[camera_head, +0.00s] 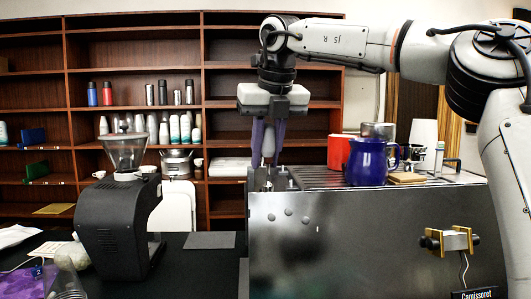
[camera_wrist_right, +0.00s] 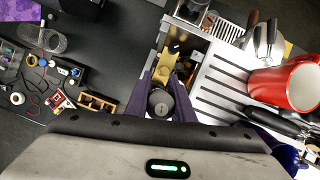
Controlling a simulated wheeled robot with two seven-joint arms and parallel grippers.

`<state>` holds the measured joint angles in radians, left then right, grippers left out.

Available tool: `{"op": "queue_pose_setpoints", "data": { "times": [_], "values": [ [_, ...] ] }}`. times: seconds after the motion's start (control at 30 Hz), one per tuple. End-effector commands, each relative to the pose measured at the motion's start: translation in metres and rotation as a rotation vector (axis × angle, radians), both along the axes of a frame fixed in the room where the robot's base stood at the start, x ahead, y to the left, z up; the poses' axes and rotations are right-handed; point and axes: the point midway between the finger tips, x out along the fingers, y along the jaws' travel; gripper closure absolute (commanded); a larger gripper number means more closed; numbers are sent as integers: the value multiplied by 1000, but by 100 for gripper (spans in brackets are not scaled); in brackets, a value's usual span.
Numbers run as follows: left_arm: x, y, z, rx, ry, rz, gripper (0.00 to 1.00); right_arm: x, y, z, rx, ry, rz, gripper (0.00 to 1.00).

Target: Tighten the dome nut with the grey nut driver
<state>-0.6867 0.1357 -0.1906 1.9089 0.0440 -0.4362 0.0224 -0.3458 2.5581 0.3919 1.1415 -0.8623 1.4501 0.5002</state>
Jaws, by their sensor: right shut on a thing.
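My right gripper (camera_head: 267,143) points straight down above the left end of the brewer (camera_head: 360,235). Its purple fingers are shut on the grey nut driver (camera_head: 269,140), which is held upright with its lower end down among small metal parts at the brewer's top. In the right wrist view the driver's round grey end (camera_wrist_right: 160,103) sits between the fingers. A brass-coloured bracket (camera_wrist_right: 164,64) lies just beyond it. I cannot make out the dome nut; the driver and fingers cover that spot, so I cannot tell whether the driver is seated on it. My left gripper is not in view.
A blue pitcher (camera_head: 368,163) and a red mug (camera_head: 338,152) stand on the brewer's slatted top, right of the gripper. A black grinder (camera_head: 120,220) stands on the dark table at left. Small parts, wires and a wooden box (camera_wrist_right: 97,103) lie left in the wrist view.

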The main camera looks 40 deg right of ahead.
Motion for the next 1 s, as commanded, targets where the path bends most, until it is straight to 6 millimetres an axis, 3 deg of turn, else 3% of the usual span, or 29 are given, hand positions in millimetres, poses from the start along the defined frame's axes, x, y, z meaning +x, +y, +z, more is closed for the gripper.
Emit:
{"op": "queue_pose_setpoints", "data": {
  "times": [0.83,1.0],
  "values": [
    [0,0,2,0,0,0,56,1,0,1,0,-1,5,100],
    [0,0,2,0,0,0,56,1,2,1,5,-2,168,100]
  ]
}}
